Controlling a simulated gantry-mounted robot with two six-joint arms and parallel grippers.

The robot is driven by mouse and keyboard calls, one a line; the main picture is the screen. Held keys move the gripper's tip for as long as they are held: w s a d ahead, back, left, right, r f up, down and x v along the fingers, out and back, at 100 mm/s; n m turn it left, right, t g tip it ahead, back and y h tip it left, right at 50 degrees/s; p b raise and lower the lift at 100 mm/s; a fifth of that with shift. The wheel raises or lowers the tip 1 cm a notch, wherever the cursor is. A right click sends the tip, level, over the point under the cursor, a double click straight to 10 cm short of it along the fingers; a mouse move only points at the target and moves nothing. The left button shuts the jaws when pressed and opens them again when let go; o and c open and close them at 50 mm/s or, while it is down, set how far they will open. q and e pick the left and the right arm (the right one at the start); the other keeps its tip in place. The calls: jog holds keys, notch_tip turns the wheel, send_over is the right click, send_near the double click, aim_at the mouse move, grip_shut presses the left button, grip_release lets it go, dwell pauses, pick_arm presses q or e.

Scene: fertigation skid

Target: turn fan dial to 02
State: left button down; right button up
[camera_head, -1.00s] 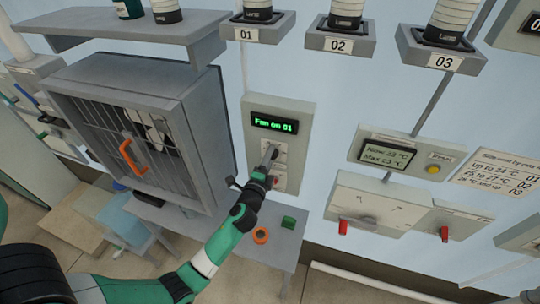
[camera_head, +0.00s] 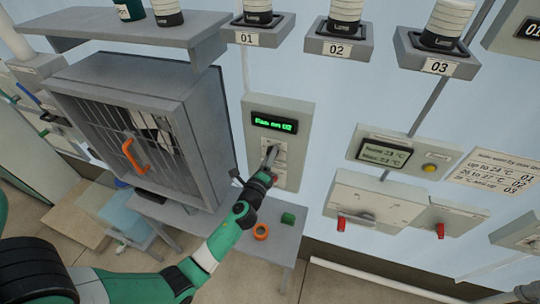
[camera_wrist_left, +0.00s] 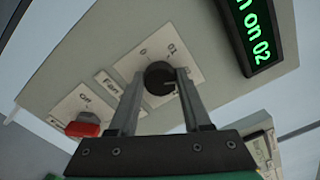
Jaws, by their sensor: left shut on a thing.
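The fan control panel (camera_head: 294,107) is a pale box on the blue wall. Its green display (camera_head: 274,123) reads "Fan on 02", and the display also shows in the left wrist view (camera_wrist_left: 257,32). My left gripper (camera_head: 269,156) is at the panel below the display. In the left wrist view, the gripper (camera_wrist_left: 158,85) is shut on the black round fan dial (camera_wrist_left: 159,74), one finger on each side. Part of the dial's scale is hidden by the fingers. My right gripper is not in view.
A caged fan box (camera_head: 150,110) with an orange handle (camera_head: 134,156) stands left of the panel. Right are a temperature display (camera_head: 385,153) and a box with red levers (camera_head: 375,205).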

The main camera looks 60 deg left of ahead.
pick_arm(q)
jog(key=shift+c, duration=1.7)
grip_release()
jog(key=shift+d, duration=0.1)
jog(key=v, duration=1.1)
jog(key=shift+s+d+b, duration=0.15)
jog(key=shift+d+b, duration=0.05)
jog(key=shift+b, duration=0.1)
